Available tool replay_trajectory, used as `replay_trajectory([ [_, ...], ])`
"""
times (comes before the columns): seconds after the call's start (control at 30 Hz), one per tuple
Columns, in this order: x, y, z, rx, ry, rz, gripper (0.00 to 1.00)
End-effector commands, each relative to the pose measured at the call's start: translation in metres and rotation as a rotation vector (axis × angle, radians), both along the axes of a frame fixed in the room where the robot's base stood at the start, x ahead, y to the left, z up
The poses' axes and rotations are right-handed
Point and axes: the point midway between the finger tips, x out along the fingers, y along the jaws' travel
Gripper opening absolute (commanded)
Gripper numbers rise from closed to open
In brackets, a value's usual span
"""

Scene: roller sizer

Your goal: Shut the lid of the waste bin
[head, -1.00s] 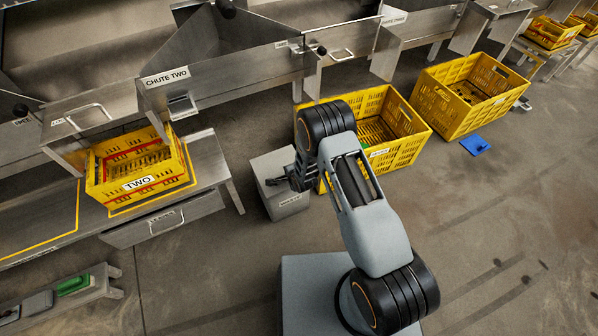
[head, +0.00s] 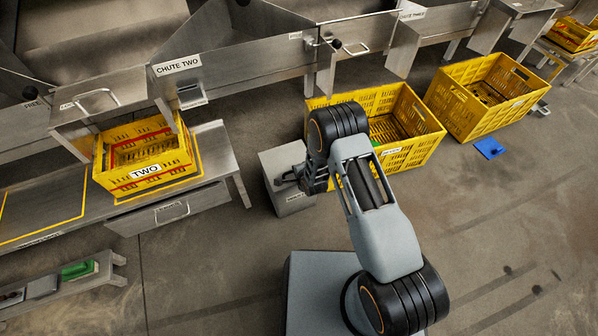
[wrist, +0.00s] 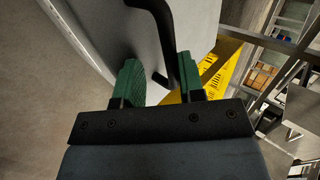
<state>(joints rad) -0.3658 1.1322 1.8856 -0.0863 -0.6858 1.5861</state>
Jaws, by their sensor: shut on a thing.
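The waste bin (head: 293,203) is a small grey box on the floor, left of the nearer yellow crate, with a label on its front. Its pale grey lid (head: 282,158) shows on top, partly hidden by my gripper (head: 284,182); I cannot tell from here whether it lies fully flat. In the wrist view, a black bar handle (wrist: 166,38) stands off a pale grey panel, likely the lid (wrist: 100,28). My gripper (wrist: 158,76) has its green fingers on either side of the handle and is shut on it.
Yellow crates stand right of the bin, one close beside it (head: 412,152) and one farther off (head: 470,125). A blue object (head: 489,147) lies on the floor. A steel bench with crate TWO (head: 145,172) is at left. Floor at right is open.

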Motion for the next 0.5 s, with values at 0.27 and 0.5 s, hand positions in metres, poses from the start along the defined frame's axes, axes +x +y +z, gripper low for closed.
replay_trajectory([
  [0.27,-0.020,-0.010,0.008,-0.011,0.027,-0.001,0.24],
  [0.5,-0.049,-0.024,0.048,-0.005,0.013,-0.002,0.24],
])
